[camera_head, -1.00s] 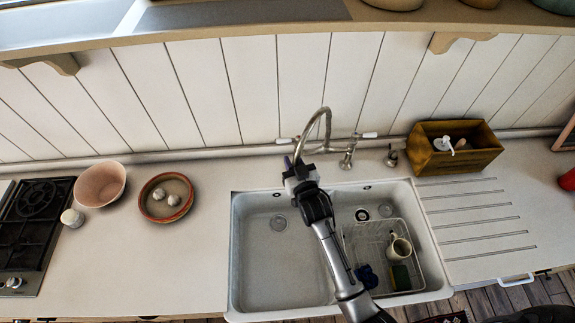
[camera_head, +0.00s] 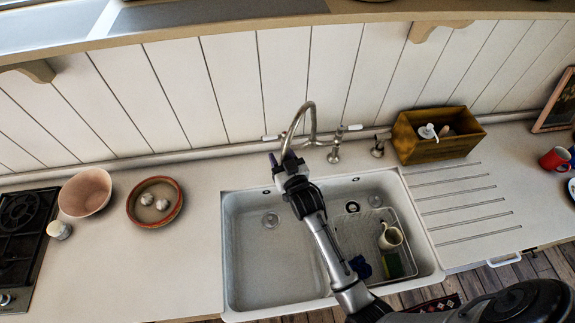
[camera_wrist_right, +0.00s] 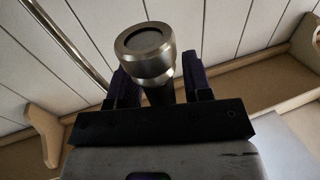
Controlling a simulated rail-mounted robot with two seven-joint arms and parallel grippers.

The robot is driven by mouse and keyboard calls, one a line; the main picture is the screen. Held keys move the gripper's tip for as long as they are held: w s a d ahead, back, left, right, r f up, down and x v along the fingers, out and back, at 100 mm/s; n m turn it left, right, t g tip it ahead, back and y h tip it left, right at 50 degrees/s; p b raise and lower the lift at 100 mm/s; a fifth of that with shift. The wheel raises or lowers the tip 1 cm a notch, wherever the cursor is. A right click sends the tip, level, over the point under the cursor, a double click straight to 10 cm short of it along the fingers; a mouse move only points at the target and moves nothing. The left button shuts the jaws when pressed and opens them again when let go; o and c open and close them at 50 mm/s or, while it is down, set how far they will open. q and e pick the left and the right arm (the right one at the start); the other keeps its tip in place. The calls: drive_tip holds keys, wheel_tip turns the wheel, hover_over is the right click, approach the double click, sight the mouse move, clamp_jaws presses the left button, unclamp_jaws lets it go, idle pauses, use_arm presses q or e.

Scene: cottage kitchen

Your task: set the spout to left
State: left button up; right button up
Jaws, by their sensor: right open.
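The curved metal spout (camera_head: 299,113) rises from the faucet behind the sink, and its free end hangs over the left basin's back edge. In the right wrist view its round outlet end (camera_wrist_right: 145,50) sits between my two dark fingers, with a gap visible beside the left finger. My right gripper (camera_head: 281,157) is open around the spout's end in the head view; the fingers partly hide that end, and contact cannot be told. My left gripper is not in view.
Two tap handles (camera_head: 354,127) flank the spout near the wall. A wooden box (camera_head: 430,152) stands to the right, and a shallow dish (camera_head: 133,208) and a pink bowl (camera_head: 85,190) stand to the left. The sink (camera_head: 244,285) lies below, with a wire rack in its right basin.

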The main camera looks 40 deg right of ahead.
drive_tip(key=b+v, duration=0.2)
drive_tip(key=v, duration=1.1)
drive_tip(key=shift+s, duration=0.3)
